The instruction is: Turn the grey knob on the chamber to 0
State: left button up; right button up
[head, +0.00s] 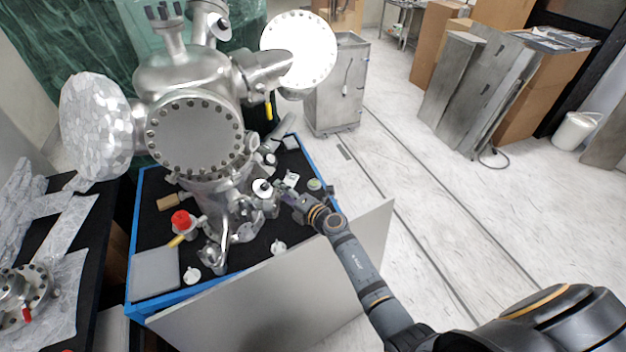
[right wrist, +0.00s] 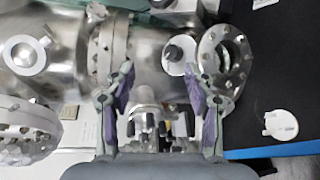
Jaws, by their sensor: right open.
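The steel chamber (head: 190,125) stands on a blue-edged black table. A white dial with a dark knob (head: 262,188) shows low on its right side in the head view. In the right wrist view a round white dial with a greyish knob (right wrist: 22,55) is at the far left, and a white dial with a black knob (right wrist: 178,54) is just beyond the fingertips. I cannot tell for sure which is the grey knob. My right gripper (head: 287,198), also in the right wrist view (right wrist: 158,76), is open with nothing between its fingers, close to the chamber's lower fittings. My left gripper is out of view.
The black table (head: 150,225) carries a grey square plate (head: 155,272), a red knob (head: 181,219) and small white parts (head: 278,246). A pale upright panel (head: 270,300) stands along the near side, under my right arm.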

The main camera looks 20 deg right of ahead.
jog(key=s+d+r+m+t+h, duration=0.1)
jog(key=d+r+m+t+h, duration=0.1)
jog(key=d+r+m+h, duration=0.2)
jog(key=d+m+h, duration=0.1)
jog(key=d+m, duration=0.2)
jog(key=d, duration=0.1)
jog(key=shift+s+d+r+m+t+h, duration=0.15)
jog(key=shift+s+d+m+t+h, duration=0.15)
jog(key=shift+t, duration=0.1)
